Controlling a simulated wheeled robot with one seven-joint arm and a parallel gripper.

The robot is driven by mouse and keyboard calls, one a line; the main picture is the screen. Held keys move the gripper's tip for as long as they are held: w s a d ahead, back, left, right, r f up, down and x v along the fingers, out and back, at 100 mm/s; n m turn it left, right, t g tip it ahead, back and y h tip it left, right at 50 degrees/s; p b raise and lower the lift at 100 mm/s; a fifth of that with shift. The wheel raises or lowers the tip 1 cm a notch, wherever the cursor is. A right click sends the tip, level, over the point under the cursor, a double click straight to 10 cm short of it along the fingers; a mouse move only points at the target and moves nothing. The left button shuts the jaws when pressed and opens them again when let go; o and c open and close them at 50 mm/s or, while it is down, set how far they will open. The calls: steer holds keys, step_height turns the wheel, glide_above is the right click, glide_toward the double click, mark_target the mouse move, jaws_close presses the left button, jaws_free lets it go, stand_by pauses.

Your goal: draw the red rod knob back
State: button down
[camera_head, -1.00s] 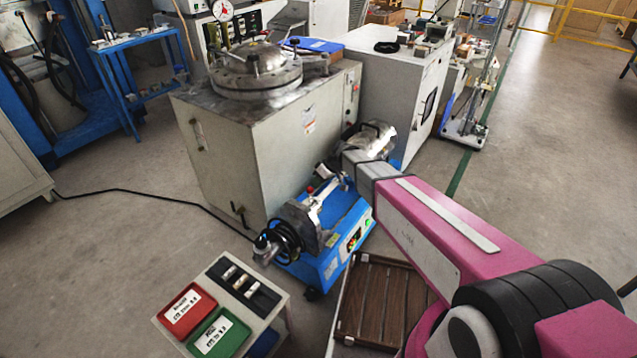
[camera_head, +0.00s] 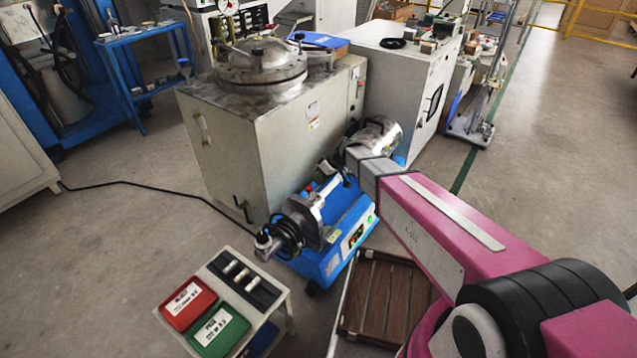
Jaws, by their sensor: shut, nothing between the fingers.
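The red rod knob (camera_head: 309,187) is a tiny red spot at the upper end of a pale rod on the blue machine (camera_head: 325,262), in the middle of the head view. My gripper (camera_head: 327,170) is small and dark at the end of my pink and grey arm. It is shut and empty, just above and to the right of the knob. The view is too coarse to tell whether the fingertips touch the knob. My wrist hides the machine's far end.
A large grey cabinet (camera_head: 265,150) with a round metal lid stands close behind the blue machine. A small stand with red (camera_head: 187,303) and green (camera_head: 219,330) trays is at the front left. A brown slatted crate (camera_head: 378,300) lies to the right. Open floor is at left.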

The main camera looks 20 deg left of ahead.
steer(key=w+f+v, duration=0.1)
steer(key=v, duration=1)
steer(key=s+d+m+t+h, duration=0.1)
steer(key=s+d+m, duration=0.3)
steer(key=d, duration=0.9)
steer(key=s+d+r+m+t+h, duration=0.1)
steer(key=s+d+m+h, duration=0.2)
steer(key=d, duration=1)
steer(key=s+d+m+h, duration=0.2)
steer(key=s+d+m, duration=0.4)
steer(key=d, duration=0.8)
steer(key=shift+r+t, duration=0.2)
steer(key=shift+t, duration=0.2)
steer(key=shift+s, duration=0.1)
